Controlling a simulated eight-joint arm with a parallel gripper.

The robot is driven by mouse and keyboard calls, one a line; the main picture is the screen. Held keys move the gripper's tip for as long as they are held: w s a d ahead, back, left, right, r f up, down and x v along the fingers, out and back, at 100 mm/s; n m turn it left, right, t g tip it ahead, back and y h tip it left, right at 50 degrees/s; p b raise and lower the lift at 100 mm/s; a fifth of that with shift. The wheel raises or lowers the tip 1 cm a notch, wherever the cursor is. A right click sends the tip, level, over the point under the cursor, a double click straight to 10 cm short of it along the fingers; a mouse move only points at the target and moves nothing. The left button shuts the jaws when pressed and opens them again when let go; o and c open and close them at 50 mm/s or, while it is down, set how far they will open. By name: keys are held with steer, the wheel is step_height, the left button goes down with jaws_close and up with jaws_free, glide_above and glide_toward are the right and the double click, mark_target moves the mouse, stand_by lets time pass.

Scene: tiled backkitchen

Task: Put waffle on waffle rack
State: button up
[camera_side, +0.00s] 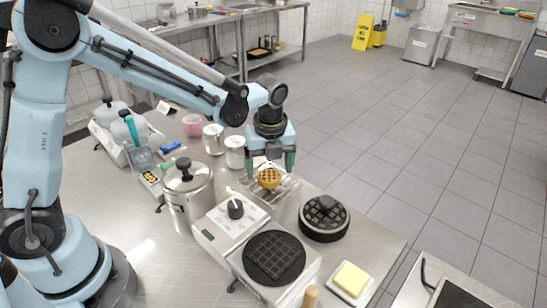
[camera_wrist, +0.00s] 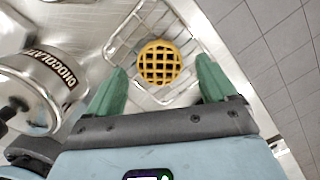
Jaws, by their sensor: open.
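The round golden waffle (camera_side: 268,178) is at the wire waffle rack (camera_side: 287,191) in the side view. In the wrist view the waffle (camera_wrist: 159,63) appears over the wires of the rack (camera_wrist: 119,43), between and ahead of my green fingertips. My gripper (camera_side: 271,166) points down above the rack, its two green fingers spread wide. In the wrist view my gripper (camera_wrist: 163,84) is open, and neither finger touches the waffle. The rack's near part is partly hidden behind the fingers.
The waffle iron's base (camera_side: 273,258) stands in front of the rack, with its round black lid (camera_side: 324,218) to the right. A steel pot labelled chocolate (camera_side: 188,190) stands left. A butter dish (camera_side: 351,281) is near the front. The counter's right edge is close to the rack.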

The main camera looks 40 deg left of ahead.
mark_target(271, 179)
step_height(271, 179, up, 10)
steer(key=d, duration=0.1)
steer(key=s+a+n+t, duration=0.2)
steer(key=s+n, duration=0.4)
steer(key=n, duration=0.6)
steer(key=s+a+n+t+h, duration=0.1)
steer(key=s+a+n+t, duration=0.1)
steer(key=s+n+t, duration=0.2)
steer(key=s+n, duration=0.3)
steer(key=n, duration=0.5)
steer(key=shift+a+f+n, duration=0.15)
steer(key=shift+a+n, duration=0.25)
